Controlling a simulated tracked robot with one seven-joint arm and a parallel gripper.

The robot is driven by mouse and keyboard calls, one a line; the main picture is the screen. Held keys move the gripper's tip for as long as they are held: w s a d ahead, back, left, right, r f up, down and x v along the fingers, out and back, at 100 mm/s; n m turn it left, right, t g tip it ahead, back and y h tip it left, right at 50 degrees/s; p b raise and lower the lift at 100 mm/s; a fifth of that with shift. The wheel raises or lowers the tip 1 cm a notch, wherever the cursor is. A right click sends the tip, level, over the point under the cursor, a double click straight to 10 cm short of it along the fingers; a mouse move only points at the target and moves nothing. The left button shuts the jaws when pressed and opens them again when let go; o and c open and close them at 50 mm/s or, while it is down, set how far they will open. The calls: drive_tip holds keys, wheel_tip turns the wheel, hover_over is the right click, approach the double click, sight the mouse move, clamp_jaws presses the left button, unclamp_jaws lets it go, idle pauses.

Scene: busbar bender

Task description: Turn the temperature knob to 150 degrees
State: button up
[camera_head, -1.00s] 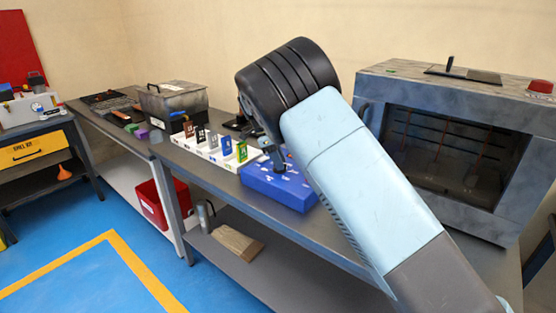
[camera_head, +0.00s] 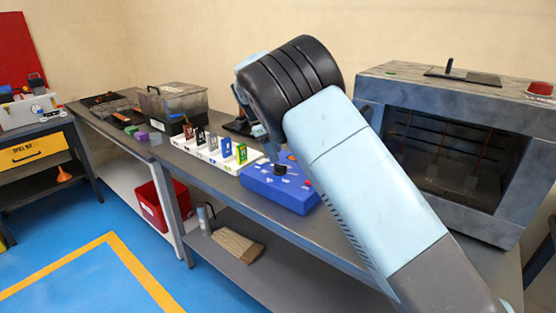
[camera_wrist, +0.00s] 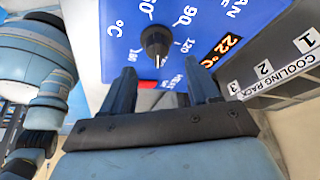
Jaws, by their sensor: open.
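The blue control box (camera_head: 285,190) sits on the bench, with a small black temperature knob (camera_head: 279,169) on its top. In the wrist view the knob (camera_wrist: 156,42) stands in a ring of white numbers, with 60, 90 and 120 legible. A pale mark on its lower side points down in the picture, between 120 and a number that looks like 180. I cannot read a 150 label. My gripper (camera_wrist: 163,88) is open and empty, its fingertips apart from the knob, just below it in the wrist view. In the head view my arm mostly hides the gripper.
A 22 °C display (camera_wrist: 221,48) lies beside the dial. A white rack (camera_head: 217,152) with coloured tags stands left of the box, marked COOLING RACK. A grey oven (camera_head: 500,100) stands at the right, a lidded bin (camera_head: 172,100) farther back.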

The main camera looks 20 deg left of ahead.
drive_tip(key=v, duration=0.9)
drive_tip(key=shift+w, duration=0.1)
drive_tip(key=o, duration=0.3)
drive_tip(key=shift+r, duration=0.1)
drive_tip(key=n+t+y, duration=0.4)
drive_tip(key=n, duration=1.2)
approach(280, 165)
drive_tip(key=x, duration=0.9)
drive_tip(key=shift+c, duration=0.4)
drive_tip(key=c, duration=1)
